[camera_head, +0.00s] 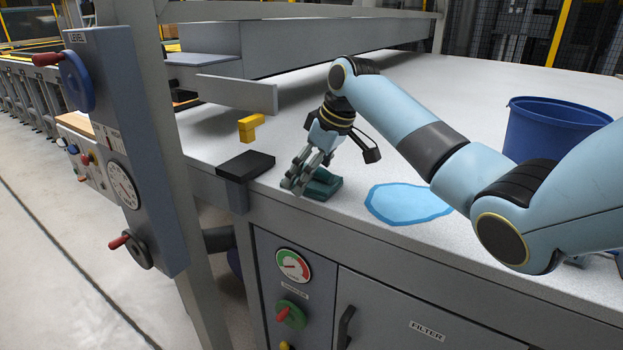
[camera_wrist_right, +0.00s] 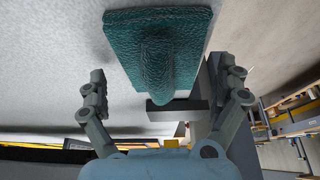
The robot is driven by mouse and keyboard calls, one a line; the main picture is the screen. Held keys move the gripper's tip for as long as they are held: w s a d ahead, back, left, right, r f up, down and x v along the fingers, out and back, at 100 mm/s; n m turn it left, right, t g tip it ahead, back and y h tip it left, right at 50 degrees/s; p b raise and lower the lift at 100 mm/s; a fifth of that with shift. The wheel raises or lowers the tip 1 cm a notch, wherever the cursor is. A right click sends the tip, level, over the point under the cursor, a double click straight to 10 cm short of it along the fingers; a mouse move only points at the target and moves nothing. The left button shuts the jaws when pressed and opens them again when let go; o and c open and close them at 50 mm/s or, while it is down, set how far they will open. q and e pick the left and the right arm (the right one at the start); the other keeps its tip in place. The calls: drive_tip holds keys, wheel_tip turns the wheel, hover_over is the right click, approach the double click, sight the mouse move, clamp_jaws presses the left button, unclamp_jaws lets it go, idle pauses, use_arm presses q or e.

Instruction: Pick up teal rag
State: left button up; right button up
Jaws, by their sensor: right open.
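The teal rag (camera_head: 322,185) lies folded on the light worktop near its front edge. In the right wrist view the teal rag (camera_wrist_right: 160,45) shows a textured surface with a raised ridge down its middle. My right gripper (camera_head: 294,184) is at the left side of the rag in the head view, pointing down. In the right wrist view the right gripper (camera_wrist_right: 167,90) is open, its two fingers spread apart with the rag's ridge between and ahead of them. I cannot tell whether the fingers touch the rag. My left gripper is not in view.
A light blue puddle-like patch (camera_head: 408,203) lies right of the rag. A dark blue bucket (camera_head: 550,132) stands farther right. A black block (camera_head: 246,165) and a yellow piece (camera_head: 249,127) are to the left. A grey control post (camera_head: 128,145) stands at the left front.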

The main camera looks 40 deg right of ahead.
drive_tip(key=c, duration=1.2)
drive_tip(key=shift+r, duration=0.15)
